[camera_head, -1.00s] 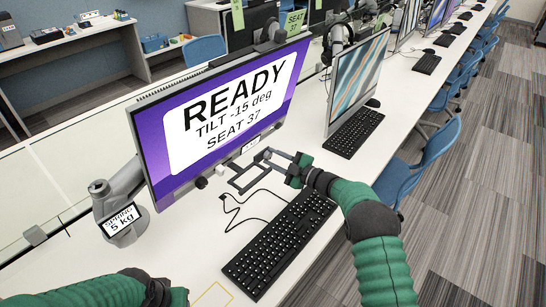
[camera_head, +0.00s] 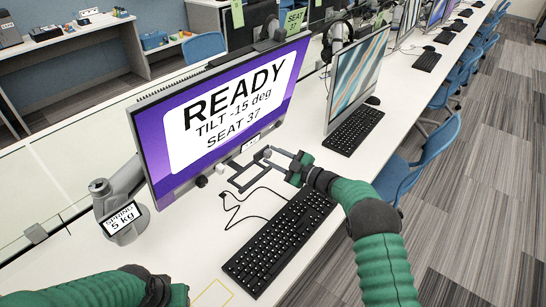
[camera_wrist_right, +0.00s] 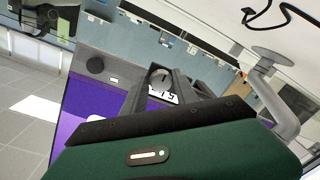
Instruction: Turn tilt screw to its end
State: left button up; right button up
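The monitor (camera_head: 160,140) stands at the left and its purple screen reads READY, TILT -15 deg, SEAT 37. A small round knob, apparently the tilt screw (camera_head: 267,153), is at its lower edge beside a small label (camera_head: 250,145). My right gripper (camera_head: 250,172) reaches this lower edge from the right. In the right wrist view, its two dark fingers (camera_wrist_right: 160,82) stand on either side of the knob (camera_wrist_right: 160,74); I cannot tell whether they press on it. My left gripper (camera_head: 165,291) is low at the left, its fingers not clear.
A keyboard (camera_head: 279,243) lies on the white desk in front of the monitor, with a black cable (camera_head: 235,212) behind it. A grey arm base (camera_head: 122,222) marked 5 kg stands left. A second monitor (camera_head: 356,80) and a blue chair (camera_head: 420,165) are to the right.

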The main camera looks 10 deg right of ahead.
jog(key=v, duration=1.6)
jog(key=shift+s+d+f, duration=0.2)
jog(key=shift+d, duration=0.2)
